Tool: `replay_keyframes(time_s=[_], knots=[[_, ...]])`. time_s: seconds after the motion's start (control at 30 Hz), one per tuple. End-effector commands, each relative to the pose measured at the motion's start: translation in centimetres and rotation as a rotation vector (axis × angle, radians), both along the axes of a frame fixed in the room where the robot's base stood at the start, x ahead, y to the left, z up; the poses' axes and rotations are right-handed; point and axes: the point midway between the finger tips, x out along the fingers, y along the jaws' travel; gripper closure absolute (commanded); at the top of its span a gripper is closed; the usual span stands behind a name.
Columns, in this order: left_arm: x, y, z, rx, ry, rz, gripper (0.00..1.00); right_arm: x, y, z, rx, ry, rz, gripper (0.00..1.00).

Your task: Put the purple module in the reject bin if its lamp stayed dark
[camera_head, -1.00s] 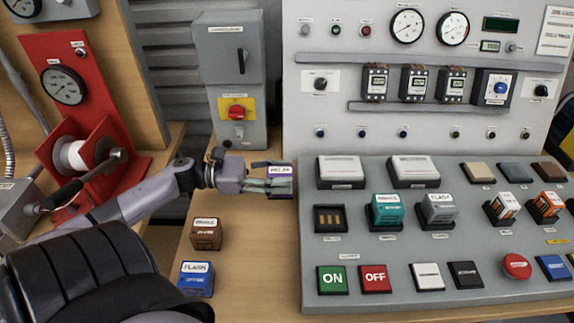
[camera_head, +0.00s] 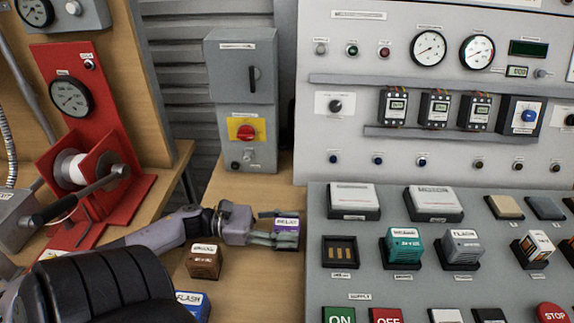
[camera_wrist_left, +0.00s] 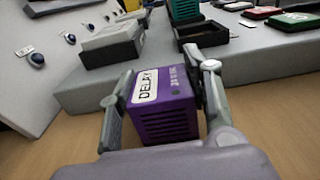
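The purple module (camera_head: 286,226), labelled DELAY, is held by my left gripper (camera_head: 284,236) just left of the grey console. In the left wrist view the purple module (camera_wrist_left: 163,107) sits between the two fingers, its white label facing up toward the camera. The left gripper (camera_wrist_left: 160,100) is shut on it. On the console, a socket (camera_head: 340,252) with gold contacts is empty. The panel has a green lamp (camera_head: 351,50) and a red lamp (camera_head: 385,52); whether either is lit I cannot tell. No reject bin is in view. My right gripper is not in view.
A brown block (camera_head: 204,261) and a blue block (camera_head: 193,305) are on the wooden table near my left arm. Teal (camera_head: 403,247) and grey (camera_head: 462,247) modules sit in console sockets. A red winch stand (camera_head: 85,150) is at left. A grey switch box (camera_head: 241,100) stands behind.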

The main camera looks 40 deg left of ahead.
Motion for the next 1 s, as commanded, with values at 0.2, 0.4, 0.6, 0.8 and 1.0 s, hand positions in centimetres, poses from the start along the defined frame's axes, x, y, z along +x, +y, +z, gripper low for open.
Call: replay_keyframes(time_s=[0.2,0.4,0.6,0.8,1.0], knots=[[0.0,0.0,0.0,0.001,-0.001,0.0,0.41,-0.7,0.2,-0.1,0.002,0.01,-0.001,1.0],[0.0,0.0,0.0,0.001,-0.001,0.0,0.35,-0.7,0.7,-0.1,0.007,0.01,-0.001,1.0],[0.1,0.0,0.2,0.001,-0.001,0.0,0.35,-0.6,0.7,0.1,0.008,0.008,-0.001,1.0],[-1.2,1.5,0.3,-0.001,0.002,0.003,0.35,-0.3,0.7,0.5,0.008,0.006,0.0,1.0],[-4.0,4.9,0.2,0.001,0.002,0.005,0.35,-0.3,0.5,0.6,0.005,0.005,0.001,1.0]])
